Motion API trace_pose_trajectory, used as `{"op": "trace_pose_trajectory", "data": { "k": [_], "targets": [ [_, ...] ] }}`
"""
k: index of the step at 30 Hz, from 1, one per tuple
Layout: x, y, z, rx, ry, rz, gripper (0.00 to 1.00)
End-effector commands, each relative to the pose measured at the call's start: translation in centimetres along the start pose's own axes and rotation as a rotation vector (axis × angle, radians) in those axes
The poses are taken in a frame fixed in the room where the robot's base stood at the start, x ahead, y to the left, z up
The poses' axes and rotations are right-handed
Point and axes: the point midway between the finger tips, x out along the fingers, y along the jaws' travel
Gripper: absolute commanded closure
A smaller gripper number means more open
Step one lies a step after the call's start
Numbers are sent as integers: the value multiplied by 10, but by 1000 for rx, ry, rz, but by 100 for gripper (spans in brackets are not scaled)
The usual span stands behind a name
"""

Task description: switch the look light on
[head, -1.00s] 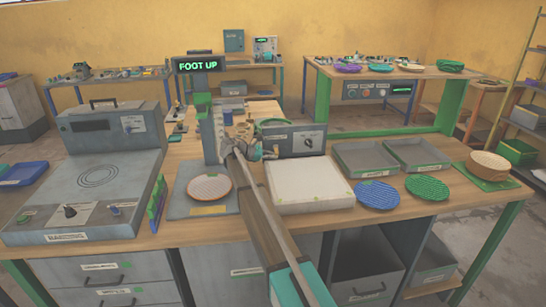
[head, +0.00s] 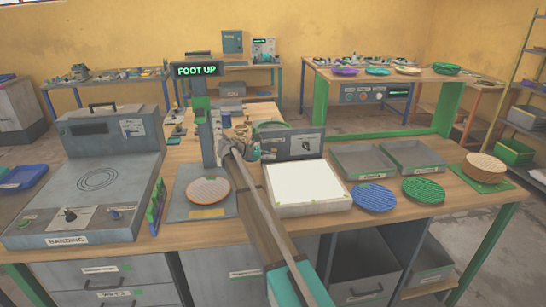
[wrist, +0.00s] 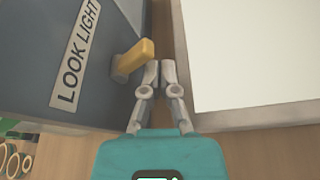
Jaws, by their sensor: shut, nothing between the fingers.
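A dark grey box (wrist: 75,50) with a "LOOK LIGHT" label (wrist: 76,52) fills the left of the wrist view. A yellow lever (wrist: 133,59) sticks out of its face. My gripper (wrist: 160,72) is shut and empty, its fingertips just right of the lever's end; I cannot tell whether they touch it. The white panel (wrist: 260,50) lies to the right of the fingers, and in the head view it glows bright white (head: 305,184). The grey box stands behind the panel in the head view (head: 280,146); the lever cannot be made out there.
Grey trays (head: 362,163), a blue plate (head: 373,197) and a green plate (head: 423,190) are to the right. The gap between box and panel is narrow.

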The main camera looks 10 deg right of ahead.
Motion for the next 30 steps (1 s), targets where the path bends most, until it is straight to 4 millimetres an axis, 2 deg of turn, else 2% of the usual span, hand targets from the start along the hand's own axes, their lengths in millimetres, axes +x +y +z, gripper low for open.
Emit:
{"op": "trace_pose_trajectory", "data": {
  "k": [12,24,30],
  "targets": [
    [-4,5,14,1,-5,2,100],
    [-4,8,14,2,-4,6,100],
    [-11,11,14,1,-3,5,100]
  ]
}}
